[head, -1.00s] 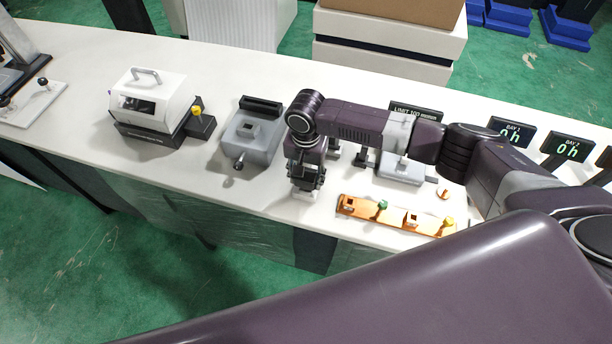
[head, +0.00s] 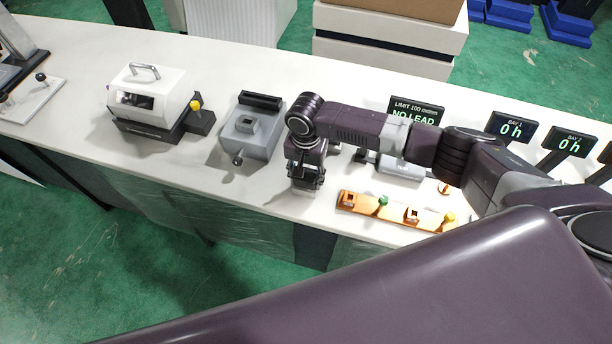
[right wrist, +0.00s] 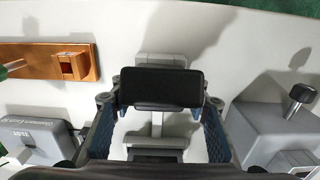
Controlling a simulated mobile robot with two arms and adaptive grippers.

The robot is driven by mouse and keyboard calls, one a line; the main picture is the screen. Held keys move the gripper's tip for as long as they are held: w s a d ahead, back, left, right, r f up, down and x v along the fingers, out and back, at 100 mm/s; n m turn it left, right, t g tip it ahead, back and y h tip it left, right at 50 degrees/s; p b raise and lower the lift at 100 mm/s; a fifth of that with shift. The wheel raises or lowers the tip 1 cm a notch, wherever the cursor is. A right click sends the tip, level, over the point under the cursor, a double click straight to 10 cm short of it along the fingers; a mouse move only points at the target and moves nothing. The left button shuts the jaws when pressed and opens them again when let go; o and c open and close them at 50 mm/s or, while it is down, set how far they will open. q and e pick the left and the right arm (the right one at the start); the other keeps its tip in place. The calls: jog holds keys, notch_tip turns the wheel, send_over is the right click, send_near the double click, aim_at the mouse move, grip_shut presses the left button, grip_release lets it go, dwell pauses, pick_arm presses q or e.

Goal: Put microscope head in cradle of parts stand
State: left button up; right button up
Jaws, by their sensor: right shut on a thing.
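My right gripper (head: 305,182) hangs low over the front half of the bench. In the right wrist view its blue-padded fingers (right wrist: 160,108) are shut on a dark block, which I take to be the microscope head (right wrist: 160,87). Pale grey parts show above and below the block in that view. I cannot tell whether they belong to it or to a stand under it. The parts stand and its cradle cannot be made out clearly. In the head view the gripper hides most of the held thing. My left gripper is not in view.
A grey device with a front knob (head: 262,140) stands left of the gripper. An orange fixture (head: 395,212) with green and yellow knobs lies to the right. A white machine with a handle (head: 150,95) is farther left. Display signs (head: 508,128) stand behind at right.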

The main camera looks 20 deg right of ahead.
jog(key=shift+f, duration=0.2)
jog(key=o, duration=1.5)
notch_tip(320, 180, up, 12)
